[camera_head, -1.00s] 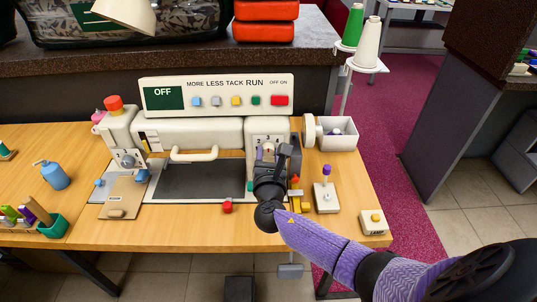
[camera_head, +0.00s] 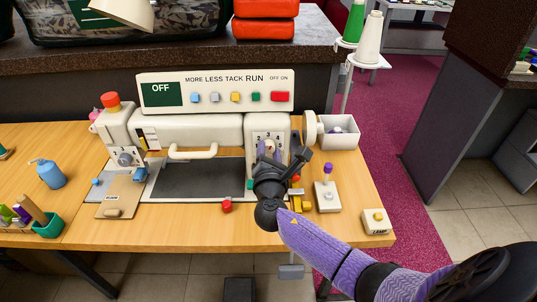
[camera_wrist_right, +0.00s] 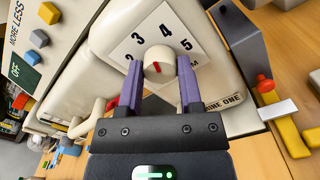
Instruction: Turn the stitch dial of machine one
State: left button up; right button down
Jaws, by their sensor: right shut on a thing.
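My right gripper (camera_head: 269,153) reaches the dial panel at the machine's right end. In the right wrist view its purple fingers (camera_wrist_right: 160,74) are closed on either side of the dial. In the head view the gripper hides most of the dial. My left gripper is not in view.
A control panel (camera_head: 215,92) with an OFF screen and coloured buttons runs along the machine's back. A joystick box (camera_head: 327,196), yellow pieces (camera_head: 299,202) and a lamp switch (camera_head: 375,221) stand to the right of the gripper.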

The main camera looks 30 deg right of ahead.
jog(key=shift+f+m+b, duration=0.15)
jog(key=shift+m+b, duration=0.15)
jog(key=shift+m, duration=0.5)
jog(key=shift+m+b, duration=0.4)
jog(key=shift+m, duration=1.1)
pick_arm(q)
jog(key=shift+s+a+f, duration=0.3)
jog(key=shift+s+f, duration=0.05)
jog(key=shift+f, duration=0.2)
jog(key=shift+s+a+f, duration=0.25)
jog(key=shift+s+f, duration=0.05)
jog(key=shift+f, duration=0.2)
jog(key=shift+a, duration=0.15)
pick_arm(e)
jog(key=shift+m, duration=0.3)
jog(key=c, duration=0.6)
grip_release()
jog(key=o, duration=0.3)
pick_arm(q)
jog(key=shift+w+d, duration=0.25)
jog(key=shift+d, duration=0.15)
pick_arm(e)
jog(key=shift+o, duration=0.2)
